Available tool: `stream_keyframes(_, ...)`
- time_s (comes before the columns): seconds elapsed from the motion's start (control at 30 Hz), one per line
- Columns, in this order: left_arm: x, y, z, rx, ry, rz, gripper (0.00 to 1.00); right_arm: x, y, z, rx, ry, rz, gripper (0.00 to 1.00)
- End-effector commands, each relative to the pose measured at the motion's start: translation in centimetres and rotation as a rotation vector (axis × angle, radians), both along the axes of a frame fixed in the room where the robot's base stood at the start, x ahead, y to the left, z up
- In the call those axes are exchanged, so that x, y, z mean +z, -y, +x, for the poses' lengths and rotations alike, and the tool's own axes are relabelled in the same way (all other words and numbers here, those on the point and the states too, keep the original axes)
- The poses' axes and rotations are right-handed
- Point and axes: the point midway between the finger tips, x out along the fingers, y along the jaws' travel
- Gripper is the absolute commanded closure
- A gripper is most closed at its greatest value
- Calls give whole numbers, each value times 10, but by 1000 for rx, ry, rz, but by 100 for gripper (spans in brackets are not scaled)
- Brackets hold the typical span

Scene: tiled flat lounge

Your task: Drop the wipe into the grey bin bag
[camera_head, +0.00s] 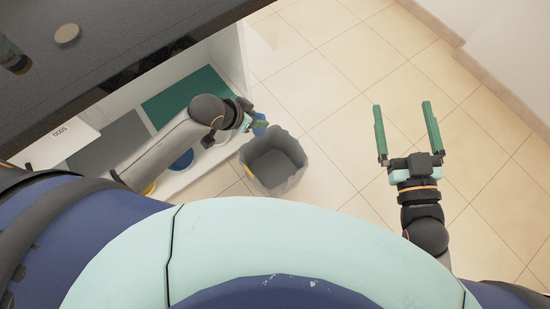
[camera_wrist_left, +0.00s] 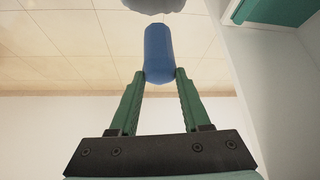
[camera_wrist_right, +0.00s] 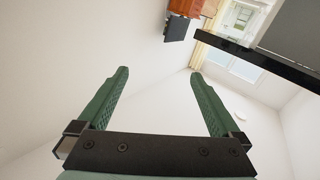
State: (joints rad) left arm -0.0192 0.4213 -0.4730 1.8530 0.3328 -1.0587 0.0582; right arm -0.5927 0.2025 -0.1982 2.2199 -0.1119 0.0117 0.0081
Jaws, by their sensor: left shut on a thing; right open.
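A blue rolled wipe (camera_head: 260,124) is pinched in my left gripper (camera_head: 253,124). The left wrist view shows it as a blue cylinder (camera_wrist_left: 158,48) between the two green fingertips (camera_wrist_left: 160,76). The open grey bin bag (camera_head: 273,166) stands on the tiled floor, and its inside looks empty. In the head view the wipe is by the bag's upper left rim; its height above the bag is hard to tell. Part of a grey form, likely the bag (camera_wrist_left: 152,4), shows beyond the wipe. My right gripper (camera_head: 404,108) is open and empty, out to the right.
A dark counter (camera_head: 110,30) runs along the upper left, with a round beige thing (camera_head: 67,34) on it. Below it is a white shelf unit with a green panel (camera_head: 180,95) and a blue round thing (camera_head: 182,160). Tiled floor right of the bag is clear.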

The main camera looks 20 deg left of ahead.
Motion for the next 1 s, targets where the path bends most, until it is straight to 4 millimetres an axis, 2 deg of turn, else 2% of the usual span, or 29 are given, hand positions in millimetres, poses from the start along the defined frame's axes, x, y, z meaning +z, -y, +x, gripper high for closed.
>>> stream_keyframes(0.03,-38,2,7,-29,0,1,100,-7,-2,0,12,71,-1,0)
stream_keyframes(0.1,-67,5,15,-72,0,0,100,3,-6,-2,30,168,-2,0)
stream_keyframes(0.3,-138,9,38,-170,1,0,100,31,-14,-20,75,423,-1,0)
stream_keyframes(0.4,-162,8,47,-200,2,1,100,42,-17,-31,94,520,-1,0)
stream_keyframes(0.5,-177,8,53,-221,3,1,100,50,-19,-39,107,586,-1,0)
stream_keyframes(0.63,-185,8,56,-234,1,0,100,57,-20,-46,116,630,-1,0)
stream_keyframes(0.83,-194,8,56,-237,1,0,100,59,-22,-53,129,674,6,0)
stream_keyframes(1.0,-212,8,56,-235,1,0,100,60,-25,-66,158,753,19,0)
